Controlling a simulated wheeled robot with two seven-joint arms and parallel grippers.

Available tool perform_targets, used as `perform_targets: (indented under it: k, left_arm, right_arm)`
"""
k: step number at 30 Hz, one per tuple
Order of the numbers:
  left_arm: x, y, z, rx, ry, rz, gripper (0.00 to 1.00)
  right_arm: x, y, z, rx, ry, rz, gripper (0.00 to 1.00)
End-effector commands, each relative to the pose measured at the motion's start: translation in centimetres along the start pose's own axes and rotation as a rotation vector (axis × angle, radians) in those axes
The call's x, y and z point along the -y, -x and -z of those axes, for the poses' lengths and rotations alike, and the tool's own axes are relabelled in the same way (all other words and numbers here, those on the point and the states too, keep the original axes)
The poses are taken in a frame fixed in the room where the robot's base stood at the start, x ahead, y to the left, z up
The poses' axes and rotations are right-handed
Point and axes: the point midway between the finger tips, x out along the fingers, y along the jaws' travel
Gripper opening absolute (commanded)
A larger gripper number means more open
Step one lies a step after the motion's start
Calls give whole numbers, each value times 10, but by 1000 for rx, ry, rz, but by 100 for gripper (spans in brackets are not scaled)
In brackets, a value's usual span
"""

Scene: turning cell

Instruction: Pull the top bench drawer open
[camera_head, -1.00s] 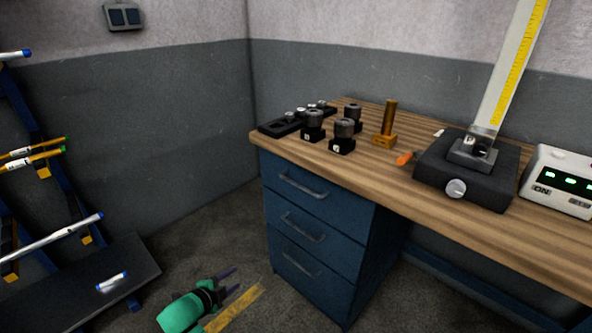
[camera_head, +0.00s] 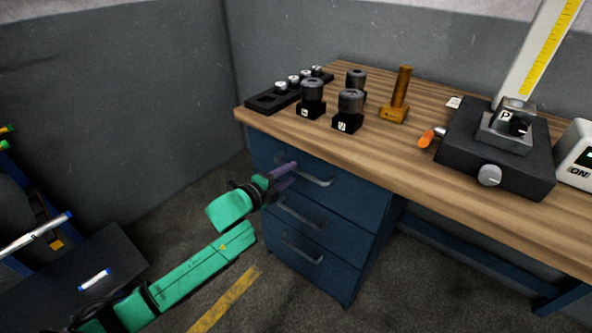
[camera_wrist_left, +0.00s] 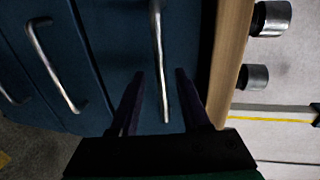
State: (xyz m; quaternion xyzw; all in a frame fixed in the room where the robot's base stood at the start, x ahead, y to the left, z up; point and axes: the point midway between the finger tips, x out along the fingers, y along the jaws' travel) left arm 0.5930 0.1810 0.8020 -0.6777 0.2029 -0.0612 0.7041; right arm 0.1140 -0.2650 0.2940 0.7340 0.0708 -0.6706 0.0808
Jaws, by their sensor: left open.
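The blue bench drawer unit stands under the wooden bench top. Its top drawer (camera_head: 345,193) is closed flush with the front and has a grey bar handle (camera_head: 317,180). My left gripper (camera_head: 284,174) is at the left end of that handle, its fingers pointing at the drawer front. In the left wrist view the top handle (camera_wrist_left: 160,70) runs between the two open fingers (camera_wrist_left: 155,95), with a gap on each side. Whether the fingertips touch the drawer front cannot be told. My right gripper is in neither view.
Two lower drawers with handles (camera_head: 301,217) (camera_head: 301,250) sit below, closed. The bench top (camera_head: 440,175) overhangs just above the top drawer. It carries a black rack, dark holders, a brass piece and a height gauge (camera_head: 500,140). A dark shelf (camera_head: 70,275) stands at left.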

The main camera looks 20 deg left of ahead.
Motion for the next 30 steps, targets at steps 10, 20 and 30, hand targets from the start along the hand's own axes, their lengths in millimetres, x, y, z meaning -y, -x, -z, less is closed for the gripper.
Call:
perform_targets:
  k: [10,20,30]
  left_arm:
    - [1,-38,1,-2,0,1,47]
    - [0,-38,0,-1,1,0,0]
    - [0,-38,0,-1,1,0,0]
  right_arm:
    - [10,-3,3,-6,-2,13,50]
    - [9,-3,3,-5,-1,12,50]
    - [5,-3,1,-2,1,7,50]
